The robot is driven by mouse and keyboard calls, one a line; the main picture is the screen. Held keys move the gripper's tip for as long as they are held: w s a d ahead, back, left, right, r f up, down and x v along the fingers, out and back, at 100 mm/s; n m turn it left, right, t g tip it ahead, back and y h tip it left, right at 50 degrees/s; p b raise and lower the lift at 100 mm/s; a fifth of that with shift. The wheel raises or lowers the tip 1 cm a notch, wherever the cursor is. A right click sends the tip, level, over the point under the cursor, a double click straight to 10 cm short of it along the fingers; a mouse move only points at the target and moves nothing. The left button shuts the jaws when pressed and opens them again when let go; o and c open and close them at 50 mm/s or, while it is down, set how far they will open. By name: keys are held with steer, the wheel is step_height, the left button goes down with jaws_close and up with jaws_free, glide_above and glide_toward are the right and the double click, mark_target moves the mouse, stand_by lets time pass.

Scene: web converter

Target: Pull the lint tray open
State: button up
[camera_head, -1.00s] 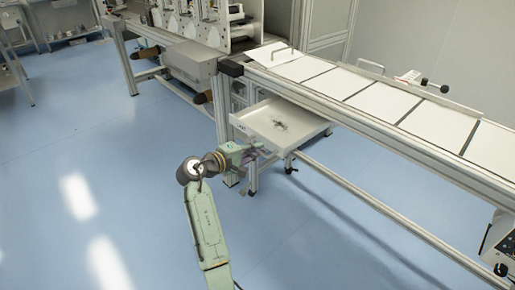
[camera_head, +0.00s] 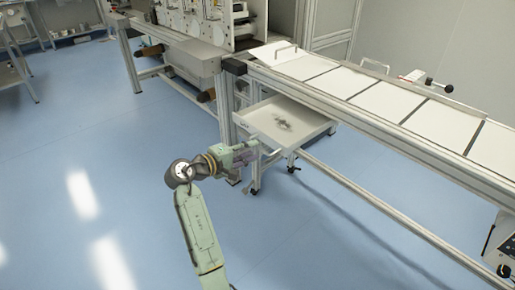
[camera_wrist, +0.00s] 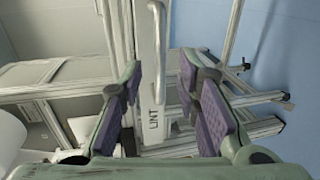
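The lint tray (camera_head: 262,131) is a shallow white tray with a dark clump of lint inside. It sticks out from under the conveyor frame. Its front, marked LINT, shows in the wrist view (camera_wrist: 152,118), with a pale bar handle (camera_wrist: 157,45) on it. My gripper (camera_head: 268,153) is at the tray's front in the head view. In the wrist view my gripper (camera_wrist: 160,95) is open, with purple pads apart on either side of the tray front. The handle lies beyond and between the fingertips; I see no finger touching it.
The conveyor (camera_head: 370,100) with white panels runs above the tray to the right. A frame leg (camera_head: 225,115) stands just left of the tray, and a low rail (camera_head: 370,200) runs right. The blue floor (camera_head: 90,180) at left is clear.

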steer(key=v, duration=0.8)
